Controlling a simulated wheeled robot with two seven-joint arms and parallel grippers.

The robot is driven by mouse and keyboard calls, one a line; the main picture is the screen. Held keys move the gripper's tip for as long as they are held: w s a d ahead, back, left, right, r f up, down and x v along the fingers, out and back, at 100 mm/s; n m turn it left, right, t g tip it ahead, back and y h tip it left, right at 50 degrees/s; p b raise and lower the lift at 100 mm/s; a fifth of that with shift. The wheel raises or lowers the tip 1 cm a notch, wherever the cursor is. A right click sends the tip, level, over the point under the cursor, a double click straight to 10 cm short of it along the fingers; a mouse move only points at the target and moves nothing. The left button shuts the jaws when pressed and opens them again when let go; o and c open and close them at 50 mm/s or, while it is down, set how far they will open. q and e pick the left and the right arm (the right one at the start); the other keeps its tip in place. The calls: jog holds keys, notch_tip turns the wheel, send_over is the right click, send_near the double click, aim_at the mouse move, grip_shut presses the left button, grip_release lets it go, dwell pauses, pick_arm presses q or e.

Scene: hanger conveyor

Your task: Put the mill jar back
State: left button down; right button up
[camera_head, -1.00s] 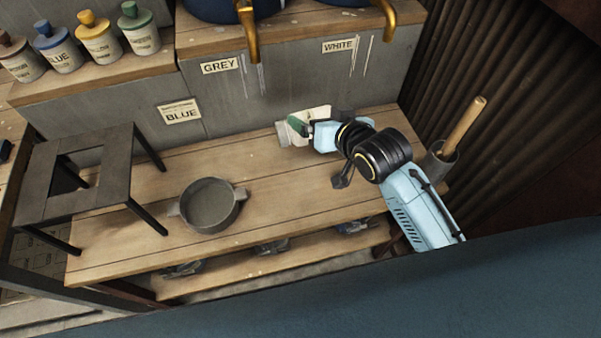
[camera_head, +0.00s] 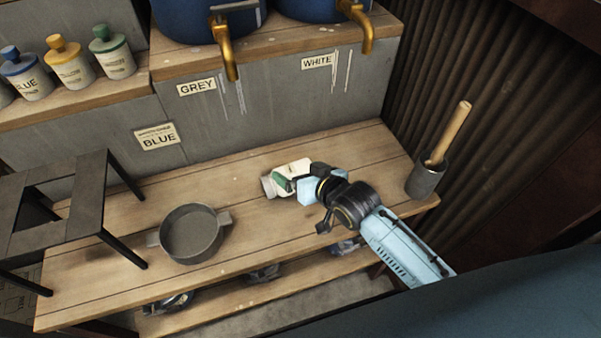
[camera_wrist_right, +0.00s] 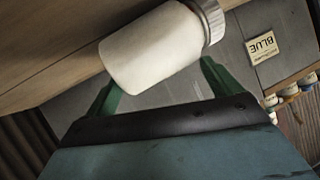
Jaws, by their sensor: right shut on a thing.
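The mill jar (camera_head: 292,168) is a white jar with a grey metal lid. My right gripper (camera_head: 290,184) is shut on it and holds it tilted on its side over the right half of the wooden bench. The jar also shows in the right wrist view (camera_wrist_right: 150,50), between the green fingers of the right gripper (camera_wrist_right: 160,85), with its lid toward the upper right. I cannot tell whether the jar touches the bench. My left gripper is not in view.
A grey two-handled pan (camera_head: 190,234) sits on the bench (camera_head: 270,240). A dark metal stand (camera_head: 80,205) is on the left. A grey pot (camera_head: 426,180) with a wooden handle stands at the right end. Several capped bottles (camera_head: 70,62) line the upper left shelf. Labelled panels rise behind.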

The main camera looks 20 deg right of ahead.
jog(key=shift+r, duration=0.1)
jog(key=o, duration=1.7)
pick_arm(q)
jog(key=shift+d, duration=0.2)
pick_arm(e)
jog(key=shift+o, duration=0.2)
jog(key=shift+s+r, duration=0.1)
jog(key=shift+s, duration=0.05)
pick_arm(q)
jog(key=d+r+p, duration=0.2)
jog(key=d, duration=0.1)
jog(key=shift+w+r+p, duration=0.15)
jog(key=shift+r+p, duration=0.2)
jog(key=shift+p, duration=0.05)
pick_arm(e)
jog(key=v, duration=1.1)
jog(key=shift+s+r, duration=0.15)
jog(key=shift+s, duration=0.15)
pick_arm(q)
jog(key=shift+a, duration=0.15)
pick_arm(e)
jog(key=shift+c, duration=0.3)
